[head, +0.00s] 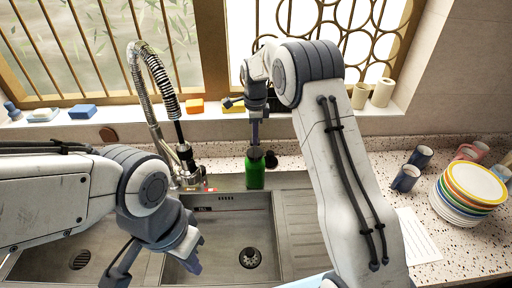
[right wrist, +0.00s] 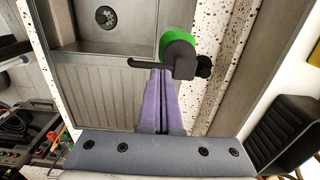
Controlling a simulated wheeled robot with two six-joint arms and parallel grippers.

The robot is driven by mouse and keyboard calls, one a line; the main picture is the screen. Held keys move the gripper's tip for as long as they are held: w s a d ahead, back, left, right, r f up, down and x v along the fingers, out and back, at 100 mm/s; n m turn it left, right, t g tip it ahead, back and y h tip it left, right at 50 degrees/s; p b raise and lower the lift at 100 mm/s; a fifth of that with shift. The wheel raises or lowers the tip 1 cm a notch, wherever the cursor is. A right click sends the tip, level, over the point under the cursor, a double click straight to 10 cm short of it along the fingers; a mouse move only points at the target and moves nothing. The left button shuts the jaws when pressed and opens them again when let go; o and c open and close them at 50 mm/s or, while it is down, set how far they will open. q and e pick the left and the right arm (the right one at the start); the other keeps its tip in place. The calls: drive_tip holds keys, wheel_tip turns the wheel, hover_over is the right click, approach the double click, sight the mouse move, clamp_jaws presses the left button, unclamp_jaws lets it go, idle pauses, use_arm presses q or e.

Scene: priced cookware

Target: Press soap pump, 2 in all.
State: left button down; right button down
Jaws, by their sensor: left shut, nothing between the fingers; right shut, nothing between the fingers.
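A green soap bottle (head: 255,172) with a dark pump top stands upright at the back edge of the sink. My right gripper (head: 255,138) is shut and empty, pointing down right above the bottle's top. In the right wrist view, its closed purple fingers (right wrist: 161,75) end at the black pump head (right wrist: 183,68); I cannot tell whether they touch it. The green bottle (right wrist: 178,37) shows partly behind the pump. My left gripper (head: 193,262) is shut and empty, over the sink to the left of the bottle.
The chrome faucet (head: 184,166) stands left of the bottle. The sink basin (head: 225,225) below is empty. A stack of plates (head: 470,190) and mugs (head: 405,178) stand on the right counter. Sponges (head: 83,111) and rolls (head: 382,92) sit on the window sill.

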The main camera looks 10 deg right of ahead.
sight(255, 148)
drive_tip(key=shift+f, duration=0.1)
drive_tip(key=shift+f+b, duration=1.05)
drive_tip(key=shift+f, duration=0.85)
drive_tip(key=shift+r, duration=0.15)
drive_tip(key=shift+r+p, duration=1.8)
drive_tip(key=shift+r, duration=0.15)
drive_tip(key=shift+f, duration=0.15)
